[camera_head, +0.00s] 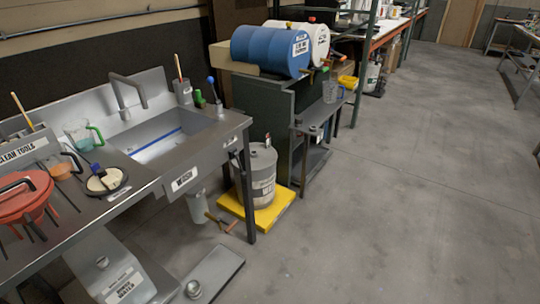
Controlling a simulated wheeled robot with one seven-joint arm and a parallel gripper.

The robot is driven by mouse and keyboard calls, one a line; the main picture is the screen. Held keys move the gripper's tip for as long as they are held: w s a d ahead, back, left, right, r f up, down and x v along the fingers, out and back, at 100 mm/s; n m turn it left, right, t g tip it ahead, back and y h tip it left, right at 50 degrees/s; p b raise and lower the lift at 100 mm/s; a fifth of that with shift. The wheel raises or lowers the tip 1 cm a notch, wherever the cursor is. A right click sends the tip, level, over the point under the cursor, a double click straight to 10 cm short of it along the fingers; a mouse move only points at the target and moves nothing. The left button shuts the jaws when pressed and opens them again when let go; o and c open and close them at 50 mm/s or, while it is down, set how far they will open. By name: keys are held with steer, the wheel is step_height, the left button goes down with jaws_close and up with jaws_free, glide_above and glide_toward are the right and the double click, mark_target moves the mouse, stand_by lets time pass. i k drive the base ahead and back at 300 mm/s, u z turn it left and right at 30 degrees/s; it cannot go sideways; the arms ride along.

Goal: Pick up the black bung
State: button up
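I cannot pick out the black bung with certainty. A small dark item stands on top of the grey drum (262,178), too small to identify. The drum stands upright on a yellow pallet (286,208) beside the sink bench. A small dark shape also shows on the low shelf (313,131) right of the drum, and it is unclear too. My gripper is not in view.
A blue drum (262,47) and a white drum (318,42) lie on a stand behind. The concrete floor (420,180) at right is clear.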

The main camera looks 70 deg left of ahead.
mark_target(299, 120)
steer(key=z, duration=0.05)
steer(key=i, duration=2.15)
steer(key=u, duration=3.3)
steer(key=i, duration=1)
